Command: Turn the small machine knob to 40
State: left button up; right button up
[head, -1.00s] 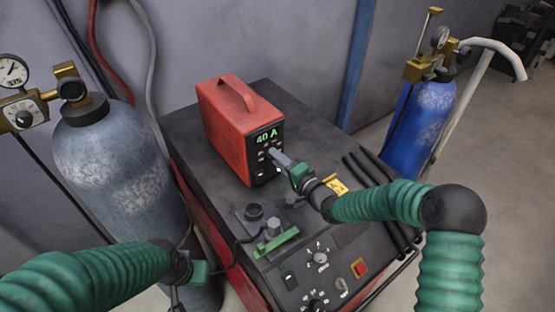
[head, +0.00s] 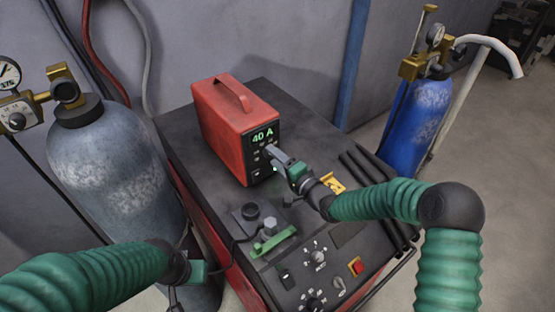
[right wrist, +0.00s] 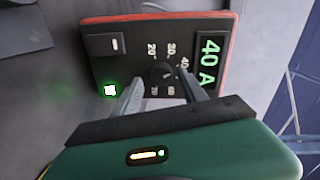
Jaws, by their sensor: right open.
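The small machine knob (right wrist: 163,71) is black and sits in a ring of numbers on the front of a red machine (head: 230,115). A green display (right wrist: 209,62) beside the dial reads 40 A, and the head view shows the same reading. The knob's pointer is too small to read surely. My right gripper (right wrist: 162,88) is open, its two grey fingers one on each side of the knob's lower part; I cannot tell whether they touch it. In the head view my right gripper (head: 270,151) covers the knob. My left gripper (head: 190,275) is low at the left, its fingers mostly cut off.
The red machine stands on a dark cart top (head: 270,95) with more knobs and a red switch (head: 355,266) in front. A grey cylinder (head: 105,160) stands left, a blue cylinder (head: 412,125) right. Black bars (head: 365,190) run along the cart's right side.

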jog(key=b+v, duration=0.3)
jog(key=v, duration=1.3)
jog(key=shift+s+d+b, duration=0.3)
jog(key=shift+b, duration=0.05)
jog(key=shift+a+f, duration=0.1)
